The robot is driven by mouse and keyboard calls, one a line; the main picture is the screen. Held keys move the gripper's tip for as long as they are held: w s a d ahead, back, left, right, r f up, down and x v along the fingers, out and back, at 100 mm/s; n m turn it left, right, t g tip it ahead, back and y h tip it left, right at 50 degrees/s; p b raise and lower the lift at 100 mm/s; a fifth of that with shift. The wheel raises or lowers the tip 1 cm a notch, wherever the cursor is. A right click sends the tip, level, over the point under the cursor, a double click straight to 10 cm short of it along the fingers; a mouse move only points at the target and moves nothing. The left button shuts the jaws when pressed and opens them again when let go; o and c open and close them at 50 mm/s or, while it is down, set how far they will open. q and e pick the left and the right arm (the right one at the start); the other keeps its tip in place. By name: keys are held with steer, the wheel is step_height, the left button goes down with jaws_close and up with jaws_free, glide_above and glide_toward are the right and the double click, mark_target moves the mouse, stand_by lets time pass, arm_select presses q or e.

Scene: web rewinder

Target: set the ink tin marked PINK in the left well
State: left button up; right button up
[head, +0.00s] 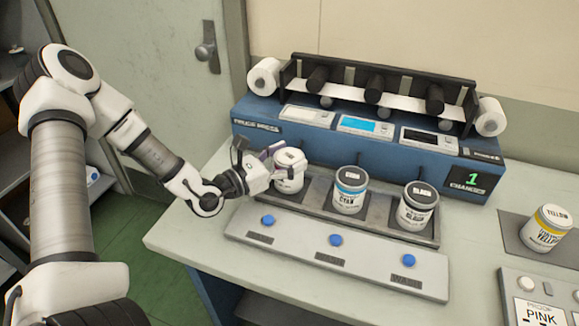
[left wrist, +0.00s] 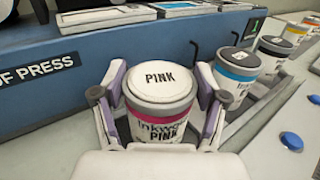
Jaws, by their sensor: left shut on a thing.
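The ink tin marked PINK (left wrist: 160,118) is white with a pink band and stands upright between the fingers of my left gripper (left wrist: 158,112), which is shut on it. In the head view the pink tin (head: 290,172) is at the left well of the dark tray (head: 318,205), with my left gripper (head: 268,165) reaching it from the left. Whether its base rests on the well floor cannot be told. The cyan tin (head: 350,190) stands in the middle well and the black-banded tin (head: 417,206) in the right well. My right gripper is not in view.
The blue proof press (head: 370,150) with rollers stands behind the tray. A strip with blue buttons (head: 336,240) lies in front. A yellow tin (head: 548,228) stands on a dark mat at right. A panel reading PROOF PINK (head: 540,312) is at the lower right.

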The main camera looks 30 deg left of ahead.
arm_select(q)
steer(key=shift+f, duration=0.65)
steer(key=shift+s+a+r, duration=0.1)
steer(key=shift+a+r, duration=0.05)
steer(key=shift+f, duration=0.2)
steer(key=o, duration=1.5)
steer(key=shift+o, duration=0.2)
steer(key=shift+r, duration=0.1)
